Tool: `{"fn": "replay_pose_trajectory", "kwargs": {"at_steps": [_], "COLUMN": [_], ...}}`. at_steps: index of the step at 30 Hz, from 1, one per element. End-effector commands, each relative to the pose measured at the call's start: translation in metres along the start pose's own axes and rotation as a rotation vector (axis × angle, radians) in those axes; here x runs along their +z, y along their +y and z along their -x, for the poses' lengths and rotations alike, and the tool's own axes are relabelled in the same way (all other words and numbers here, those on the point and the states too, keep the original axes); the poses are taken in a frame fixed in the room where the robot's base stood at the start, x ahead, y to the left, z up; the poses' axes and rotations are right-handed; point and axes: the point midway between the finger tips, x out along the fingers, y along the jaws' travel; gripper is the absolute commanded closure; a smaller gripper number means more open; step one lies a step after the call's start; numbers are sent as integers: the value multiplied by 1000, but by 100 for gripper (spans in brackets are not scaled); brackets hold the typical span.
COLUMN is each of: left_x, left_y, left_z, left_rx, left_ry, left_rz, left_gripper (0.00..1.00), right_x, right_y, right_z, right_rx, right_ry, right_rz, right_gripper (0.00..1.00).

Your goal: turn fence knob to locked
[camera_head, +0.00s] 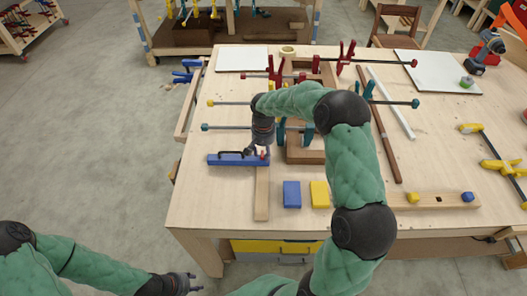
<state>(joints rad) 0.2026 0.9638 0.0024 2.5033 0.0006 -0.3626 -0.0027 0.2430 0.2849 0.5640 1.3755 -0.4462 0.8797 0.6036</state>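A blue fence bar (228,160) with a black handle lies across the near left part of the workbench, over the end of a wooden strip (262,196). A small red knob (264,156) shows at the bar's right end. My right gripper (258,153) points down right at this end, beside the knob. Its fingers are small and partly cover the bar, so I cannot tell whether they touch or hold the knob. The knob's setting is too small to read. My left gripper (194,283) is low at the bottom left, off the bench, with its fingers apart and empty.
The wooden workbench (210,200) holds a blue block (291,194) and a yellow block (319,194) near its front edge. Several bar clamps and a wooden frame lie behind my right arm. A drill (484,52) stands at the far right. Open floor lies left.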

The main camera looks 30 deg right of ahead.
Motion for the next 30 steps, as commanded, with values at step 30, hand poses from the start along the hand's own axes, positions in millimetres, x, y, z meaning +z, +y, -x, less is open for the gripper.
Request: {"fn": "replay_pose_trajectory", "kwargs": {"at_steps": [30], "left_x": [0], "left_y": [0], "left_z": [0], "left_rx": [0], "left_ry": [0], "left_rz": [0], "left_gripper": [60], "right_x": [0], "right_y": [0], "right_z": [119], "right_rx": [0], "right_ry": [1], "right_rz": [0], "right_gripper": [56]}}
